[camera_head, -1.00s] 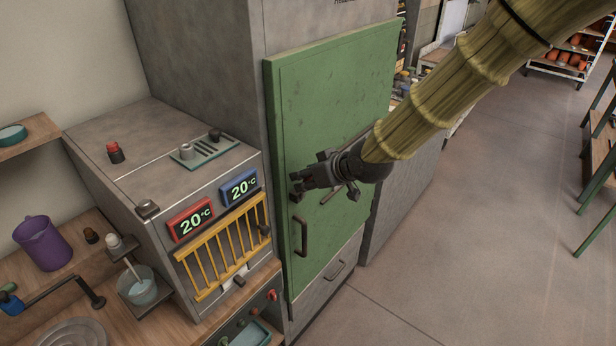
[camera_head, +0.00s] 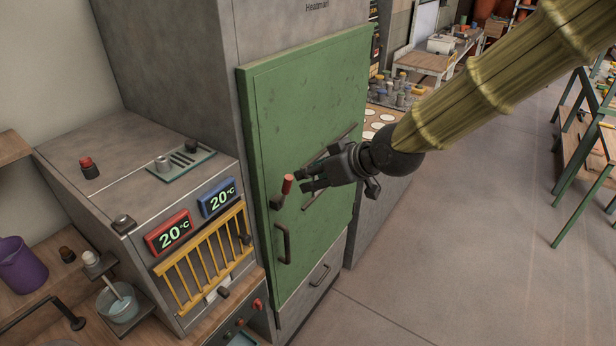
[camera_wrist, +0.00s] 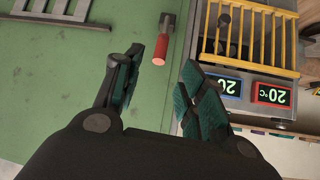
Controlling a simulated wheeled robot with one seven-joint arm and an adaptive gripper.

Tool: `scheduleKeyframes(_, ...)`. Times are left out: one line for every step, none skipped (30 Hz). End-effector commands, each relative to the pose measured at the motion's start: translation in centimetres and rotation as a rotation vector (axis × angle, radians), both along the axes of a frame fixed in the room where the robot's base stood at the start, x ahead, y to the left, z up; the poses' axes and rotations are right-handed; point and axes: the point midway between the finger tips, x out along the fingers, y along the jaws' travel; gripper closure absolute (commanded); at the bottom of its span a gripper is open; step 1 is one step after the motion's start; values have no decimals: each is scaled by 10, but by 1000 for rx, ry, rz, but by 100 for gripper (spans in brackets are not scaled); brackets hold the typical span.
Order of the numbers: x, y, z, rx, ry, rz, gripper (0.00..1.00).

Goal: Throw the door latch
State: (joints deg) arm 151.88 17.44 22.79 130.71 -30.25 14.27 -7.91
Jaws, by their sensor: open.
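The door latch (camera_head: 287,184) is a small lever with a red grip on a dark base, near the left edge of the green door (camera_head: 310,120). In the head view its red grip points up. My gripper (camera_head: 303,183) is open and empty, in front of the door just right of the latch. In the wrist view the red latch grip (camera_wrist: 160,56) lies beyond the fingertips (camera_wrist: 176,62), roughly between them and nearer the left finger, apart from both. The door lies flat against the grey cabinet front.
A dark door handle (camera_head: 283,243) sits below the latch. Left of the door stands a grey unit with red and blue 20°C displays (camera_head: 168,234) and a yellow rack (camera_head: 205,258). Open floor (camera_head: 430,260) lies to the right.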

Motion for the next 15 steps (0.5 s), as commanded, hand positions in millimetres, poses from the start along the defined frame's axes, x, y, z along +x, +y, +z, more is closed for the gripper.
scheduleKeyframes(-1, -1, 1, 0, 0, 0, 59)
scheduleKeyframes(-1, -1, 1, 1, 1, -1, 59)
scheduleKeyframes(-1, -2, 1, 1, 1, -1, 59)
scheduleKeyframes(-2, -2, 2, 1, 1, -1, 59)
scheduleKeyframes(-2, -2, 2, 1, 1, -1, 59)
scheduleKeyframes(-2, -2, 2, 1, 1, -1, 59)
scheduleKeyframes(-1, -2, 2, 1, 1, -1, 59)
scheduleKeyframes(-1, -2, 2, 1, 1, -1, 59)
scheduleKeyframes(-1, -2, 2, 1, 1, -1, 59)
scheduleKeyframes(-1, -2, 2, 1, 1, -1, 59)
scheduleKeyframes(-1, -2, 2, 0, 0, 0, 65)
scheduleKeyframes(-1, -2, 1, 0, -3, 2, 72)
scheduleKeyframes(0, -2, 0, 0, -10, 7, 78)
scheduleKeyframes(1, -2, -2, -1, -21, 15, 83)
scheduleKeyframes(3, -3, -5, -4, -45, 33, 90)
